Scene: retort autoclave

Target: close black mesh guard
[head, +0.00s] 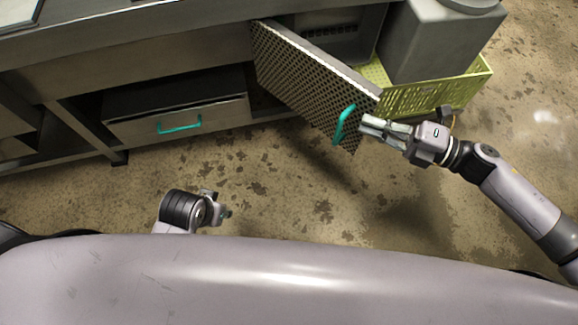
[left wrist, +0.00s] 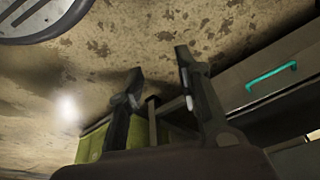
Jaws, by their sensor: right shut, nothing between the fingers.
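The black mesh guard (head: 300,78) is a perforated door that stands swung open from the metal cabinet, with a teal handle (head: 343,124) near its free edge. My right gripper (head: 366,126) is shut and empty, with its fingertips close to the right of the handle at the guard's free edge. I cannot tell whether it touches the guard. My left gripper (head: 222,203) is low at the lower left in the head view, far from the guard. In the left wrist view its two fingers (left wrist: 158,75) are spread apart with nothing between them.
A yellow-green crate (head: 440,90) and a grey box (head: 437,40) stand right behind the guard. A drawer (head: 225,112) with a teal handle (head: 180,125) is in the cabinet at the left. The stained floor (head: 280,190) before the cabinet is clear.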

